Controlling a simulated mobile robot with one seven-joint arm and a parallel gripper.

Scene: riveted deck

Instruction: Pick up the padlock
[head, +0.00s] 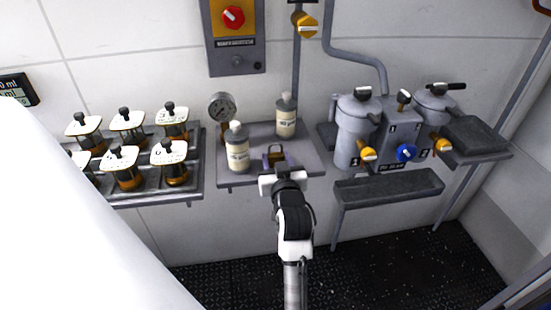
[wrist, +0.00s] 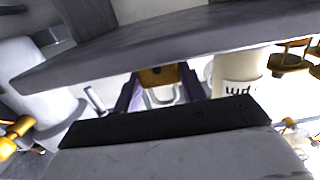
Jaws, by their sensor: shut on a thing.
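The padlock (head: 276,154) has a brass-coloured body and shows at the front middle of the small grey wall shelf (head: 312,160). In the wrist view the padlock (wrist: 158,76) sits between two purple fingers, with its pale curved shackle toward my gripper's palm. My gripper (head: 275,158) reaches in from the front and is shut on the padlock (wrist: 151,77). Part of the padlock is hidden by the fingers and the grey slab across the wrist view. I cannot tell whether the padlock touches the shelf.
A white labelled bottle (head: 237,150) stands close left of the padlock, and another bottle (head: 286,116) stands behind. A pressure gauge (head: 221,107) is at the back left. A rack of lidded jars (head: 190,186) is to the left; grey canisters (head: 357,130) are to the right.

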